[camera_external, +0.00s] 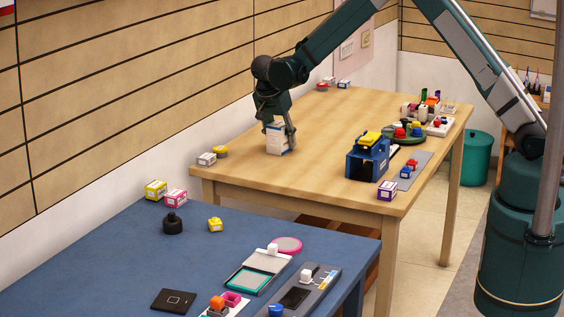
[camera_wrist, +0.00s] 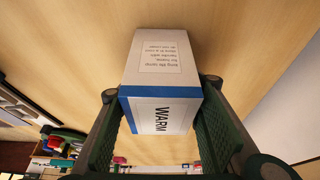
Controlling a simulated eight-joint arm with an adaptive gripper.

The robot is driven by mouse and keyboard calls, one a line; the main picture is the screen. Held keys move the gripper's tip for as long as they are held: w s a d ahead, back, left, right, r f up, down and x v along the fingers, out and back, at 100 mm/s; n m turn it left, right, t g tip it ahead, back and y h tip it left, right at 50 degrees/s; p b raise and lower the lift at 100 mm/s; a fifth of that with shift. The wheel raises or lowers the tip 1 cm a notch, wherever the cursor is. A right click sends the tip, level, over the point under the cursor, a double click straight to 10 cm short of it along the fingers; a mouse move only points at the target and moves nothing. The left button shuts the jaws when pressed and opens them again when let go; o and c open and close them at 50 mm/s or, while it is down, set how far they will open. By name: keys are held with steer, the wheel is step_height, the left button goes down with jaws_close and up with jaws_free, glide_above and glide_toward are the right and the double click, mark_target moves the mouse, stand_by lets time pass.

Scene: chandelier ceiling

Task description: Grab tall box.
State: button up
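The tall box (camera_external: 277,138) is white with a blue edge. It stands upright on the wooden table, towards the wall side. In the wrist view the box (camera_wrist: 163,65) fills the space between my fingers, with the word WARM on its near face. My gripper (camera_external: 279,128) points down over the box, with one finger on each side. In the wrist view, the gripper's (camera_wrist: 161,95) green pads lie close along both sides of the box. I cannot tell whether they press on it. The outer faces of the box behind the pads are hidden.
A blue machine with a yellow top (camera_external: 368,156) stands on the wooden table to the right. Small boxes (camera_external: 206,159) lie at its near left corner. A round green tray (camera_external: 408,138) with several items is further back. The table (camera_external: 300,180) is clear just around the box.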

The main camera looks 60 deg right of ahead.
mark_target(283, 122)
steer(key=shift+r, duration=0.1)
steer(key=shift+r+p, duration=0.55)
steer(key=shift+r, duration=4.4)
